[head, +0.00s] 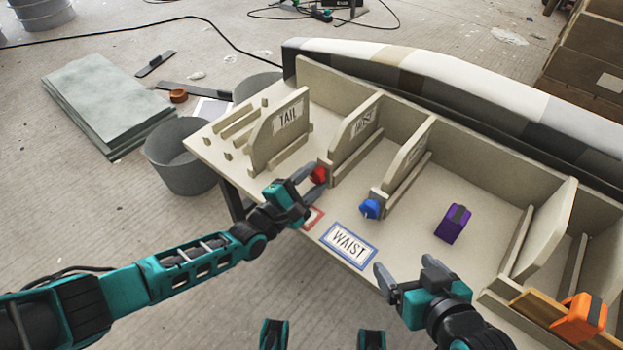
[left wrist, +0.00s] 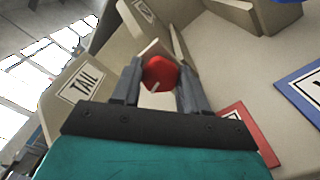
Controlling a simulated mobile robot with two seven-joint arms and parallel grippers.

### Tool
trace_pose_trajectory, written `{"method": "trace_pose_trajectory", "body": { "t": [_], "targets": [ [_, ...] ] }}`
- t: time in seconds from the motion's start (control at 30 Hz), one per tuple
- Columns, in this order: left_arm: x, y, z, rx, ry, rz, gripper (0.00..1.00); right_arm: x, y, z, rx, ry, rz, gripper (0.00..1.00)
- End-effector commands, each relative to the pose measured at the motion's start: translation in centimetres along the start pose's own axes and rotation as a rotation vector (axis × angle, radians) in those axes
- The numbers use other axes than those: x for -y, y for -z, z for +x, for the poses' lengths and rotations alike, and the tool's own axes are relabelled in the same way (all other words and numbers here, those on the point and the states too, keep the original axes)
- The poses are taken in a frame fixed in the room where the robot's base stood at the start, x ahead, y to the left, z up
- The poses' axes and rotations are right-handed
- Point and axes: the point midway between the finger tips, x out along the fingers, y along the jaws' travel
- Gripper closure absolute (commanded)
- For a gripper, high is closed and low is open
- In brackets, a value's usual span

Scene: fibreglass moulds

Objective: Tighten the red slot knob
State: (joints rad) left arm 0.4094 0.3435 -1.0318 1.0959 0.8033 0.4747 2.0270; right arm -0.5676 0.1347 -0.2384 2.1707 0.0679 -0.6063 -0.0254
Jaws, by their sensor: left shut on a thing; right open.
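The red slot knob (head: 318,175) sits at the front end of a slot beside an upright mould board (head: 355,122). My left gripper (head: 311,180) is shut on the knob. In the left wrist view the red knob (left wrist: 160,74) lies between the two fingers of the left gripper (left wrist: 158,82), with a pale mark on its front.
A blue knob (head: 370,208) is on the neighbouring slot. A purple block (head: 453,223) lies on the bench, and an orange tool (head: 580,318) is at the right. The TAIL board (head: 278,135) stands left of the knob.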

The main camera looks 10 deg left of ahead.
Motion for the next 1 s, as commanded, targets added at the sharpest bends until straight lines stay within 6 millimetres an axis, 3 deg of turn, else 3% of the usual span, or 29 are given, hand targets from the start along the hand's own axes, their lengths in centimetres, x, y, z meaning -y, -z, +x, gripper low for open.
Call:
{"method": "trace_pose_trajectory", "body": {
  "t": [0.1,0.13,0.37,0.73,1.0],
  "targets": [
    [0.0,0.1,0.0,-0.001,0.000,-0.001,0.87,0.1,-0.1,-0.1,0.003,0.001,0.001,0.13],
    [0.0,0.1,0.0,-0.001,0.001,-0.001,0.54,0.1,-0.2,-0.1,0.004,0.001,0.001,0.13],
    [0.0,0.0,0.0,-0.001,0.000,-0.001,0.32,0.1,-0.2,-0.1,0.005,0.001,0.001,0.13],
    [0.0,0.0,-1.0,-0.002,0.001,-0.002,0.31,0.1,0.2,-0.3,0.002,0.000,0.001,0.13],
    [-0.1,-0.1,-6.5,-0.003,0.004,-0.001,0.31,-0.2,1.4,-0.9,-0.013,-0.011,0.000,0.13]
  ]
}}
